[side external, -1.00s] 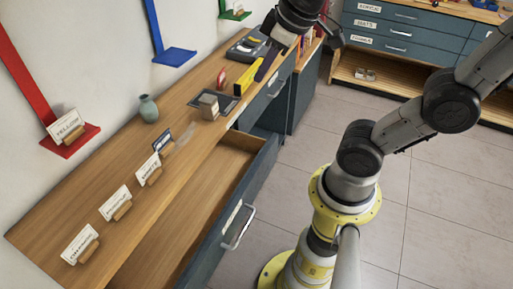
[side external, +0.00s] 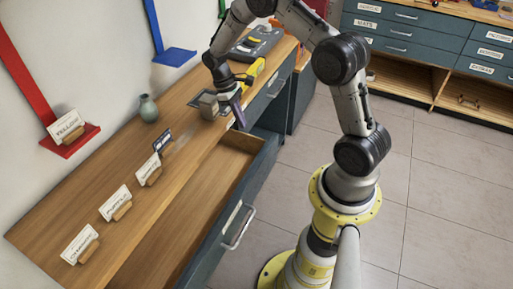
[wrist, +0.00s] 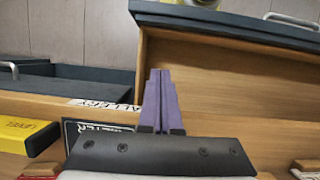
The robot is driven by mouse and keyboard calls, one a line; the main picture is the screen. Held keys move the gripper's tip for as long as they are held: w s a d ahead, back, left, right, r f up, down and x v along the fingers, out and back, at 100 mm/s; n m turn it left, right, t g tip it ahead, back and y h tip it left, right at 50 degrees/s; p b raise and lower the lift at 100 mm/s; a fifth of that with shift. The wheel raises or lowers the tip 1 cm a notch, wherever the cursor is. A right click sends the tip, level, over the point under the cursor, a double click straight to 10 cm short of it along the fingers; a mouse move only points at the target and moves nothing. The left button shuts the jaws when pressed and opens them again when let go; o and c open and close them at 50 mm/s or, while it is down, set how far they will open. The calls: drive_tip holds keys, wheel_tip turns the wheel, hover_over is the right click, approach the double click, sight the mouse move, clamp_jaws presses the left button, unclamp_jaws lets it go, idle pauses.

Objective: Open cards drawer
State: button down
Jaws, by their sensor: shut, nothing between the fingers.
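A blue-grey drawer (side external: 225,250) under the wooden counter stands pulled out, its wooden inside bare where visible. It has a silver handle (side external: 238,228) and a small white label that I cannot read, so I cannot tell if it is the cards drawer. Its front also shows at the top right of the wrist view (wrist: 230,22). My gripper (side external: 240,122) points down near the counter's front edge, by the far end of this open drawer. Its purple fingers (wrist: 160,75) are shut and empty. A closed drawer with a handle (side external: 276,90) is farther back.
On the counter (side external: 75,205) are a grey block (side external: 208,104), a green vase (side external: 148,108), several card holders (side external: 115,203) and a yellow level (wrist: 30,140). Red (side external: 70,140) and blue (side external: 173,57) brackets are on the wall.

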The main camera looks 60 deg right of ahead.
drive_tip(key=shift+g, duration=0.3)
drive_tip(key=x, duration=1.2)
drive_tip(key=shift+s+d+f, duration=0.1)
drive_tip(key=shift+s+f, duration=0.05)
drive_tip(key=shift+s, duration=0.25)
drive_tip(key=s, duration=0.4)
